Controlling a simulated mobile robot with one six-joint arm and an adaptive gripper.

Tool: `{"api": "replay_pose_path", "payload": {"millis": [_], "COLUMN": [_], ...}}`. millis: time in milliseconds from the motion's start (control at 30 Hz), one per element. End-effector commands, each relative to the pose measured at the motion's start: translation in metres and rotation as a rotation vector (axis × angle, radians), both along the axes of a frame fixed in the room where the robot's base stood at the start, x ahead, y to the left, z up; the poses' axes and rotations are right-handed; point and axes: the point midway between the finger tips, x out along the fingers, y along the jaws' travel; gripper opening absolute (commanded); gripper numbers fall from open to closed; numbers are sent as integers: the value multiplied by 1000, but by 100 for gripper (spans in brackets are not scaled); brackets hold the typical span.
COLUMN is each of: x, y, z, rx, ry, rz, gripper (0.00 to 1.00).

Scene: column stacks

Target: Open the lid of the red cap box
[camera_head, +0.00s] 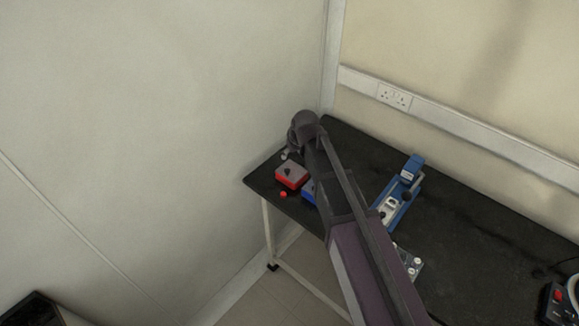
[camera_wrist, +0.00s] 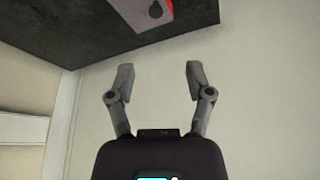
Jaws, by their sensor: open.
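The red cap box (camera_head: 291,180) sits near the left end of the black table in the head view. Its flat grey top with a dark knob (camera_head: 289,171) lies level on the red body. In the wrist view, part of this grey top (camera_wrist: 135,14) shows at the upper edge, with the dark knob and a strip of red; the rest is cut off. My gripper (camera_wrist: 160,72) is open, with nothing between its two fingers. In the head view my gripper (camera_head: 287,153) is small, just behind and above the box, apart from it as far as I can tell.
A small red piece (camera_head: 283,194) lies at the table's front edge. A blue box (camera_head: 309,192) is right of the red box, partly hidden by my arm. A blue device (camera_head: 397,198) stands farther right on the black table (camera_head: 455,235). Walls close in behind and left.

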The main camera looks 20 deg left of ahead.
Motion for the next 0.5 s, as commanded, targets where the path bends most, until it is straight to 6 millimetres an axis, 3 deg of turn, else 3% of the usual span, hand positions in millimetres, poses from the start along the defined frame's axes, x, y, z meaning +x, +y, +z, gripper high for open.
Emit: {"api": "replay_pose_path", "payload": {"millis": [500], "x": [13], "y": [-10], "z": [-17], "rx": [-1], "ry": [1], "rz": [-21], "gripper": [67]}}
